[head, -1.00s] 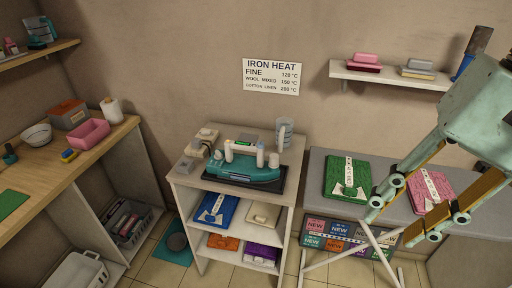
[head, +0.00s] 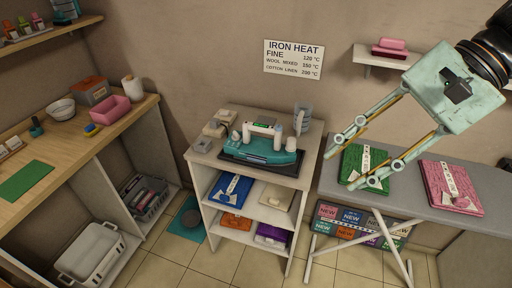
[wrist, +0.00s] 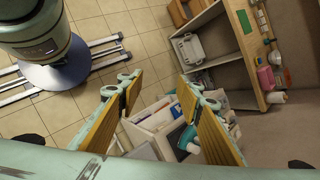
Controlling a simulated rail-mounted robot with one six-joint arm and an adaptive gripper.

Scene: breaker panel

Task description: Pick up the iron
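The iron (head: 262,148) is teal with a white handle. It sits on a dark rest on top of the white shelf unit in the middle of the head view. In the wrist view the iron (wrist: 186,140) shows partly, between and beyond my fingers. My gripper (head: 350,162) is open and empty, up and to the right of the iron, in front of the ironing board's green folded cloth in the picture. Its fingers stand well apart in the wrist view.
A clear measuring cup (head: 302,118) stands behind the iron on the right, and small pale boxes (head: 212,130) on the left. The ironing board (head: 408,180) holds green (head: 365,168) and pink (head: 452,188) folded cloths. A wall shelf (head: 375,58) hangs above.

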